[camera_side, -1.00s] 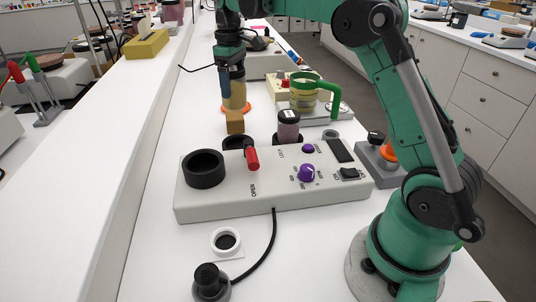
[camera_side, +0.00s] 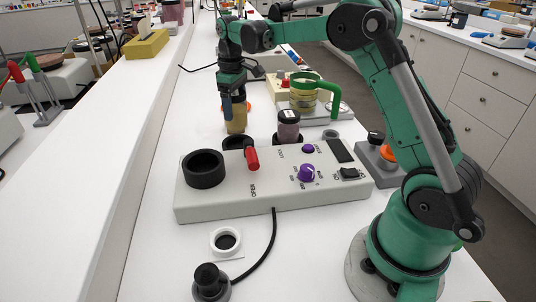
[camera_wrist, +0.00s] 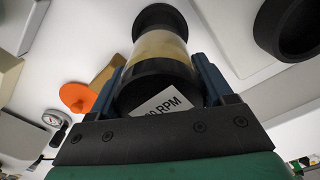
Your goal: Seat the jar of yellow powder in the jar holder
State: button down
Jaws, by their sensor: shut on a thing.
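The jar of yellow powder (camera_side: 237,117) hangs upright under my gripper (camera_side: 232,98), just behind the grey-white control box. My gripper is shut on it. In the wrist view, the jar (camera_wrist: 160,50) lies between the two blue-grey fingers, with its black lid and an "RPM" label close to the camera.
The control box (camera_side: 225,203) carries a wide black cup (camera_side: 203,168), a red lever (camera_side: 251,158) and purple knobs. A jar of mauve powder (camera_side: 289,130) stands right of my jar. A green-handled container (camera_side: 304,97) stands behind.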

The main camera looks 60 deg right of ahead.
aim_at(237, 128)
jog(key=shift+f, duration=1.7)
jog(key=shift+f, duration=1.55)
grip_release()
jog(key=shift+r, duration=2.85)
jog(key=shift+s+a+r, duration=0.1)
jog(key=shift+a+r, duration=0.05)
jog(key=shift+r, duration=0.05)
jog(key=s+a+r+m+t, duration=0.1)
jog(key=s+a+r+t, duration=0.2)
jog(key=s+a+r, duration=0.3)
jog(key=s+a+f+m+t, duration=0.1)
jog(key=s+a+t, duration=0.1)
jog(key=s, duration=0.3)
jog(key=s+a+f+t, duration=0.1)
jog(key=s+a+t, duration=0.1)
jog(key=s+a, duration=0.1)
jog(key=shift+s+a+f+m, duration=0.3)
jog(key=shift+s+m, duration=0.1)
jog(key=shift+s, duration=0.45)
